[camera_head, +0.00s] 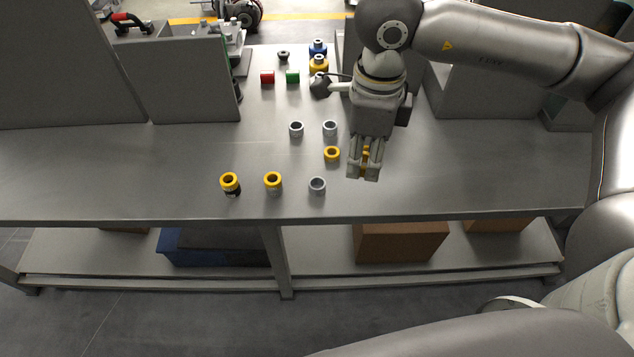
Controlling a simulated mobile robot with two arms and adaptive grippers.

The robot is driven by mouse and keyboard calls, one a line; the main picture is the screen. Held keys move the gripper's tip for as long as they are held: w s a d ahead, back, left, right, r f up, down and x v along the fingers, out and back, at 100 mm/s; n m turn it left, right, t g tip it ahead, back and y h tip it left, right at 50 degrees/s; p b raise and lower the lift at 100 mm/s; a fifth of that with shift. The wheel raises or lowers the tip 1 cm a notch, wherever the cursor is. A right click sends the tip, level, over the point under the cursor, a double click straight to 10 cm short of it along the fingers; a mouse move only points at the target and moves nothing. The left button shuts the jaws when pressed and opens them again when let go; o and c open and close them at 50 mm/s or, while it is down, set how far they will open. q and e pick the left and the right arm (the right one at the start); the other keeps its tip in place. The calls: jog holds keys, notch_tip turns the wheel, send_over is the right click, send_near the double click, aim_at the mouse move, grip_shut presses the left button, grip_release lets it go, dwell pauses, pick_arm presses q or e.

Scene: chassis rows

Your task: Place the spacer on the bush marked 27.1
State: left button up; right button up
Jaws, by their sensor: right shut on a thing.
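My right gripper (364,174) points down over the table and is shut on a yellow spacer (366,155), mostly hidden between the fingers. Another yellow spacer (332,153) lies to its left. Bare grey bushes stand near it: one at the front (317,187), one behind (330,128) and one further left (296,129). Two more pieces with yellow rings on top, one left (230,184) and one right of it (273,184), stand near the front edge. Any bush markings are too small to read, so I cannot tell which is 27.1. My left gripper is out of view.
Red (267,77) and green (292,77) blocks, a small dark part (283,56) and stacked blue (318,47) and yellow (318,66) parts stand at the back. Grey panels (181,80) rise at the left. The table's (130,180) left front is clear.

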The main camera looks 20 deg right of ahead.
jog(key=m, duration=0.1)
jog(key=f+m, duration=0.1)
jog(key=m, duration=0.2)
jog(key=shift+s+d+f, duration=0.1)
jog(key=shift+s+f, duration=0.15)
jog(key=shift+s, duration=0.1)
jog(key=m, duration=0.2)
jog(key=f+m, duration=0.1)
jog(key=m, duration=0.1)
jog(key=s+m, duration=0.1)
jog(key=shift+f+m+b, duration=0.25)
jog(key=shift+m+b, duration=0.05)
jog(key=shift+m, duration=0.1)
jog(key=shift+f+m, duration=0.15)
jog(key=shift+m, duration=0.35)
jog(key=w+a+f+p, duration=0.1)
jog(key=w+f, duration=0.3)
jog(key=w+a+f+p, duration=0.2)
jog(key=w+f, duration=0.2)
jog(key=w+a+f+p, duration=0.1)
jog(key=w+f, duration=0.4)
jog(key=shift+a+p, duration=0.3)
jog(key=shift+p, duration=0.05)
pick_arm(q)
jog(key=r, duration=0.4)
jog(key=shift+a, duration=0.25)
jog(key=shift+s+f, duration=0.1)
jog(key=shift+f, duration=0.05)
pick_arm(e)
jog(key=shift+f, duration=0.1)
